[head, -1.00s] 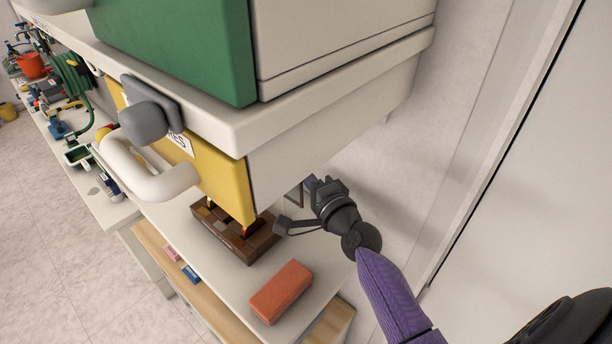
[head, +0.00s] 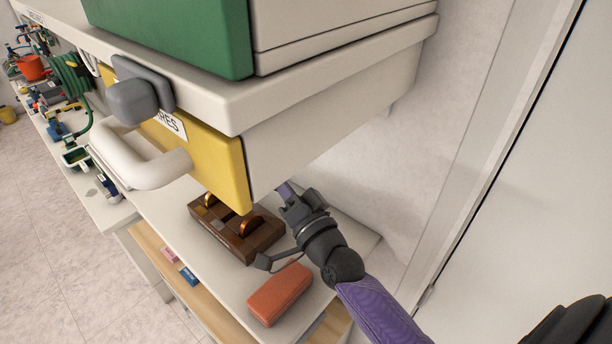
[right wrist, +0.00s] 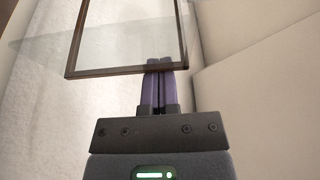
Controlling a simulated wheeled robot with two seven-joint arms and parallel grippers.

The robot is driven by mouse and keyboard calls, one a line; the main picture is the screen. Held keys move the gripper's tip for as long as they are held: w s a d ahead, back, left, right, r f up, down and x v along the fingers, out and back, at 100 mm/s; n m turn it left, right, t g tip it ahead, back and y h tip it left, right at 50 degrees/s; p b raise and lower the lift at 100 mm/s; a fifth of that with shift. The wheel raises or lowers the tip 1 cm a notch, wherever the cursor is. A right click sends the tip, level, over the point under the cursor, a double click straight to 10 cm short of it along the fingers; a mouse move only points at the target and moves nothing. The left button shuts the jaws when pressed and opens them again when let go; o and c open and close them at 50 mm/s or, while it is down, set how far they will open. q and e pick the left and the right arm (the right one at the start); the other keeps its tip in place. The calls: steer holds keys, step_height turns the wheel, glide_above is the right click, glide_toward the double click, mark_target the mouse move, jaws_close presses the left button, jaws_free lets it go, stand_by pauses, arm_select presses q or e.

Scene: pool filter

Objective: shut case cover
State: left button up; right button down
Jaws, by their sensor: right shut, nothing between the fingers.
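The brown wooden case (head: 219,237) stands open on the lower white shelf, with round copper-coloured items inside. A dark-framed glass panel, which looks like its raised cover (right wrist: 125,40), shows in the right wrist view. In the head view the cover is hidden behind the yellow drawer and my gripper. My right gripper (head: 285,191) is behind and to the right of the case, beneath the drawer. In the right wrist view its purple fingers (right wrist: 159,66) are shut together and empty, at the panel's lower frame edge. I cannot tell whether they touch it. My left gripper is out of view.
A yellow-fronted drawer (head: 205,150) with a white handle (head: 140,165) overhangs the case closely. An orange block (head: 280,293) lies in front of my right wrist. A wall (head: 435,130) closes the right side. Pink and blue erasers (head: 188,275) lie on a lower wooden surface.

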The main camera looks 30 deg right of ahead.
steer(key=shift+s+a+f+n+y, duration=0.1)
steer(key=shift+s+a+n+y, duration=0.1)
steer(key=shift+a+n, duration=0.3)
steer(key=shift+s+a+f+n+y, duration=0.1)
steer(key=shift+s+a+n+y, duration=0.15)
steer(key=shift+a, duration=0.3)
